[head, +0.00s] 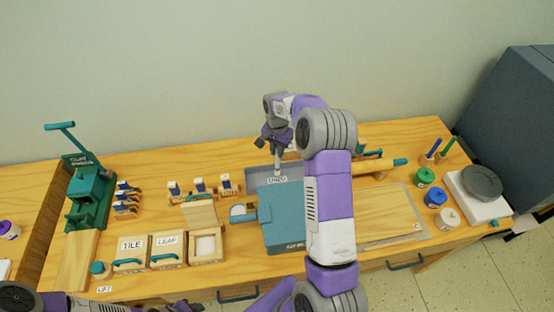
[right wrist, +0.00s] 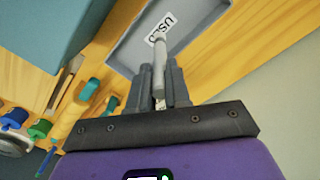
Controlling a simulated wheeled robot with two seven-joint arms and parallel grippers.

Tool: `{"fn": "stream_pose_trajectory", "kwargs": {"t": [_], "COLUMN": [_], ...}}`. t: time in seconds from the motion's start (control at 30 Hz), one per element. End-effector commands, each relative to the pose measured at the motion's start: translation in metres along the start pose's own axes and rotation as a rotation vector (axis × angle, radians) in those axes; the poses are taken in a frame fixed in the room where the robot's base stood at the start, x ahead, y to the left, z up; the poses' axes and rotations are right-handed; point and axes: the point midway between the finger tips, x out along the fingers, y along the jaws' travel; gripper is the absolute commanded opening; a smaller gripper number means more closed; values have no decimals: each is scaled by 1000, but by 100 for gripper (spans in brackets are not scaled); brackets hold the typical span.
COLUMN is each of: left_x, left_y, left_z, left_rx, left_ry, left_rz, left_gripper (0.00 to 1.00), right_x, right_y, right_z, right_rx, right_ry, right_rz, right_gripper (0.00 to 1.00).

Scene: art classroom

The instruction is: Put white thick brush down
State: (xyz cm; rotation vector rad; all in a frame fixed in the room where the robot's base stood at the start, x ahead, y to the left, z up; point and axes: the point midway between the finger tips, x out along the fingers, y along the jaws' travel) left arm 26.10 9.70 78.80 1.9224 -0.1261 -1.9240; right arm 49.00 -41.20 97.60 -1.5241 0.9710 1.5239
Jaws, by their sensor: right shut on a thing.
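The white thick brush (head: 278,163) hangs roughly upright from my right gripper (head: 276,138), over the grey tray (head: 256,172) labelled USED at the back of the table. In the right wrist view, the right gripper (right wrist: 158,92) is shut on the pale brush (right wrist: 158,65), and the brush's far end overlaps the tray (right wrist: 205,28) near its label. I cannot tell whether the brush touches the tray floor. A dark part of my left gripper (head: 182,306) shows at the bottom edge; its fingers are not clear.
A blue-grey box (head: 283,222) stands directly in front of the tray. TILE (head: 131,252) and LEAF (head: 168,250) boxes, small wooden stands and a green press (head: 90,195) are left. A wooden board (head: 385,215), paint jars and a wheel (head: 482,183) are right.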

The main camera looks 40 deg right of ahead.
Motion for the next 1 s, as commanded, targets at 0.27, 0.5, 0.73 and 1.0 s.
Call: {"fn": "stream_pose_trajectory", "kwargs": {"t": [0.27,0.5,0.73,1.0], "left_x": [2,2,5,4], "left_y": [-1,-1,-2,-2], "left_z": [0,0,0,0], "left_rx": [0,0,0,0], "left_ry": [0,0,0,0], "left_rz": [0,0,0,0], "left_gripper": [43,43,43,43], "right_x": [33,38,42,42], "right_y": [0,0,0,0], "right_z": [1,0,0,0], "right_rx": [1,0,0,0], "right_ry": [-3,0,-1,-1], "right_rz": [1,-1,-1,-1], "right_gripper": [0,0,22,43]}}
